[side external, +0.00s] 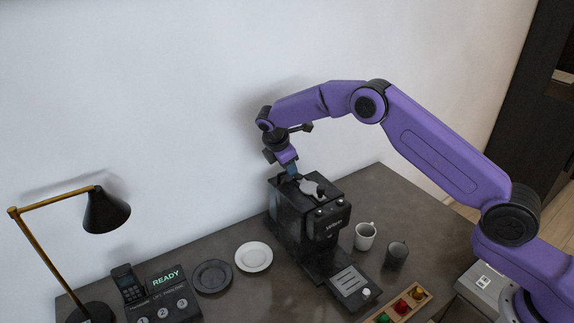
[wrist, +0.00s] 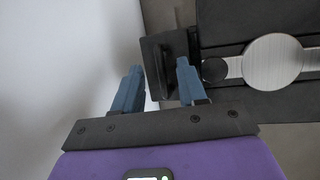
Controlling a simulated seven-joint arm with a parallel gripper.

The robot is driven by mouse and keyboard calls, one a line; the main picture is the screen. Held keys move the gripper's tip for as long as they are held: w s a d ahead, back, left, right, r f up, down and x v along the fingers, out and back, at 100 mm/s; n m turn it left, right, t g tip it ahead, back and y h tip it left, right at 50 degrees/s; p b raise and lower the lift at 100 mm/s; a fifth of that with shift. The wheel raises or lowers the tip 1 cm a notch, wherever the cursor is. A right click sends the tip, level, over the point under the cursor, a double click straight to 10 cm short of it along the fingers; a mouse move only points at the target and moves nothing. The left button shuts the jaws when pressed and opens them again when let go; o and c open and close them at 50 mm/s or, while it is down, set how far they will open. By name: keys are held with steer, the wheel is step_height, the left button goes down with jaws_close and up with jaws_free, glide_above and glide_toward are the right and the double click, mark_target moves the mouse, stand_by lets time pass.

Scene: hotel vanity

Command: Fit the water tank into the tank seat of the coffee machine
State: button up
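The black coffee machine (side external: 310,228) stands on the grey counter, and its top with a round silver plate (wrist: 272,61) fills the right of the wrist view. My gripper (side external: 293,172) is low over the machine's back left edge. In the wrist view, my gripper's two blue fingers (wrist: 158,75) stand apart, with a dark upright part (wrist: 155,68) showing between and beyond them. This part looks like the water tank, close against the machine's side; I cannot tell whether the fingers touch it. The tank seat is hidden, and the tank cannot be made out in the side view.
A white mug (side external: 365,237) and a dark cup (side external: 396,255) stand right of the machine. A white plate (side external: 253,257), a dark plate (side external: 212,276), a phone dock (side external: 163,299) and a lamp (side external: 104,211) are to the left. The wall rises close behind my gripper.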

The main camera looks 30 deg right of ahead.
steer(key=v, duration=1.7)
steer(key=shift+r, duration=0.15)
steer(key=shift+a, duration=0.2)
steer(key=s+r+m+y, duration=0.2)
steer(key=s+y, duration=0.1)
steer(key=s, duration=1.9)
steer(key=s+d+f+m+g+y, duration=0.1)
steer(key=s+d, duration=0.5)
steer(key=s, duration=0.6)
steer(key=s+d+f+m+g, duration=0.1)
steer(key=s+d+f, duration=0.3)
steer(key=s, duration=0.8)
steer(key=shift+d+f+m+y, duration=0.2)
steer(key=shift+d+m+y, duration=0.25)
steer(key=shift+d, duration=0.5)
